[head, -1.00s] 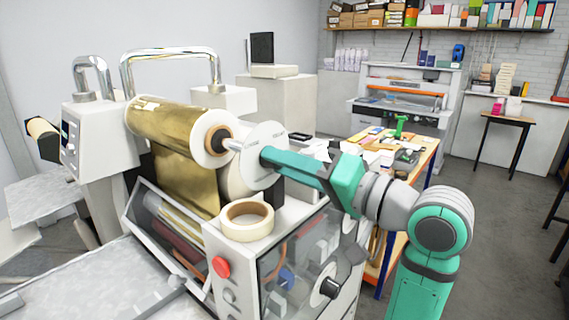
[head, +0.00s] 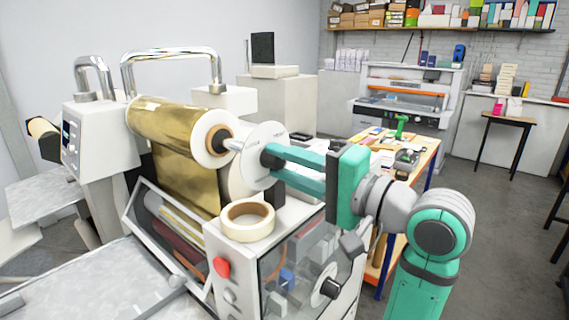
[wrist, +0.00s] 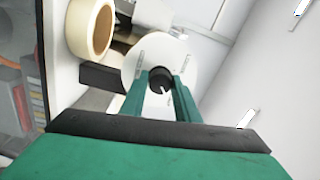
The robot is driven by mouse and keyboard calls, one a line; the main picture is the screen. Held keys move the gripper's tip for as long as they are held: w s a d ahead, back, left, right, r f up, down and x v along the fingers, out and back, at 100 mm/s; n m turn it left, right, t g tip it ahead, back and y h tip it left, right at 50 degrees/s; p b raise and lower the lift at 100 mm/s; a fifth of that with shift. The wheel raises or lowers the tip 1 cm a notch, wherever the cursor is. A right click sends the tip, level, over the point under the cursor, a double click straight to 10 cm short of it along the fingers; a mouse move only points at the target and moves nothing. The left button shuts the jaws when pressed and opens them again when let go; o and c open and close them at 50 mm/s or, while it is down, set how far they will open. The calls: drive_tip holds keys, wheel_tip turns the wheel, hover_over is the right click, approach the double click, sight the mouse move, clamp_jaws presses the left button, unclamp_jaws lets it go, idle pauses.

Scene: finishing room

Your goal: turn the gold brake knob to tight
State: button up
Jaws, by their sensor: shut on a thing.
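The gold brake knob (wrist: 160,76) is a small black knob with a white pointer line, on the white dial disc (wrist: 136,66) at the end of the gold foil roll (head: 175,128). The disc also shows in the head view (head: 262,138); its small printed labels are too blurred to read. My gripper (wrist: 160,84) is shut on the knob, with one finger on either side of it. In the wrist view the pointer line slants down and right. In the head view my gripper (head: 268,160) reaches the disc from the right, and its fingers mostly hide the knob.
A cream tape roll (head: 247,222) lies on the machine top just below the disc. A cluttered workbench (head: 425,165) stands behind my arm.

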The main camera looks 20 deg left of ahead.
drive_tip(key=o, duration=1)
drive_tip(key=shift+o, duration=0.2)
drive_tip(key=v, duration=1.1)
drive_tip(key=shift+w+f, duration=0.1)
drive_tip(key=shift+f, duration=0.05)
